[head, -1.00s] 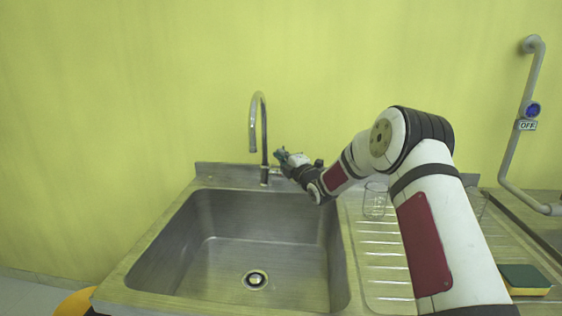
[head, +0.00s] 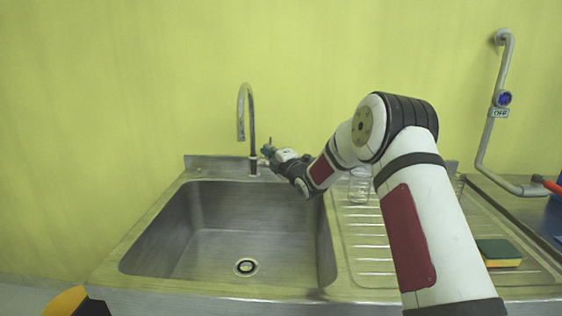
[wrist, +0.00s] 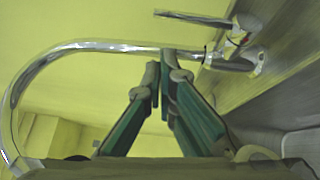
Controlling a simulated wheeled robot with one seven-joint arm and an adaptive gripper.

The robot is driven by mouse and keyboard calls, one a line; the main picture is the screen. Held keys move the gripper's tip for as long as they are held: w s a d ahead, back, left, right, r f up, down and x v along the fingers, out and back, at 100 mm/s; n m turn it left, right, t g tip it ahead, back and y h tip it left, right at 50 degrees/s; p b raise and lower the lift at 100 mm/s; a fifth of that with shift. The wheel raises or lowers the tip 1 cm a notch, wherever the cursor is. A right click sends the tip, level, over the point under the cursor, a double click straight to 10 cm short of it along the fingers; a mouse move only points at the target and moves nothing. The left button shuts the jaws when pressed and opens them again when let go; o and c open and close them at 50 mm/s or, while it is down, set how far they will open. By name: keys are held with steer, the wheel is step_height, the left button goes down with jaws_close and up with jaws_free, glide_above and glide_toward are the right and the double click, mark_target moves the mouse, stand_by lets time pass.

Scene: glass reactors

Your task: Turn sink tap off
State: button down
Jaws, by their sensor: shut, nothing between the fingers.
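The sink tap (head: 252,120) is a tall chrome gooseneck at the back rim of the steel sink (head: 150,225). No stream of water is visible below its spout. My gripper (head: 267,150) is just right of the tap's upright pipe, above the rim. In the wrist view the curved tap pipe (wrist: 100,45) runs behind my gripper (wrist: 160,66), whose green fingers are shut and empty. A thin lever (wrist: 195,18) is beside the tap base (wrist: 245,62), apart from the fingertips. In the head view the lever is hard to make out.
A glass beaker (head: 359,186) stands on the ribbed drainboard (head: 350,240), behind my arm. A green and yellow sponge (head: 498,252) lies at the right. A grey wall pipe (head: 490,130) carries an OFF sign (head: 500,113). The sink basin is empty.

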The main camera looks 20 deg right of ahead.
steer(key=s+d+r+m+g+h+p, duration=0.15)
steer(key=s+r+m, duration=0.25)
steer(key=s, duration=0.6)
steer(key=s+d+r+m+g+h+p, duration=0.1)
steer(key=s+r+m+g+h+p, duration=0.25)
steer(key=s, duration=0.75)
steer(key=s+d+r+m+g+h, duration=0.15)
steer(key=s+r+m, duration=0.35)
steer(key=s, duration=0.5)
steer(key=s+a+m+g+p, duration=0.1)
steer(key=s+a+m+g, duration=0.1)
steer(key=s, duration=1.5)
steer(key=s+a+f+m+g+y+p, duration=0.1)
steer(key=s+m+g, duration=0.4)
steer(key=s, duration=1.3)
steer(key=shift+a+m+p, duration=0.55)
steer(key=shift+m+p, duration=0.15)
steer(key=shift+m, duration=0.45)
steer(key=shift+g, duration=0.25)
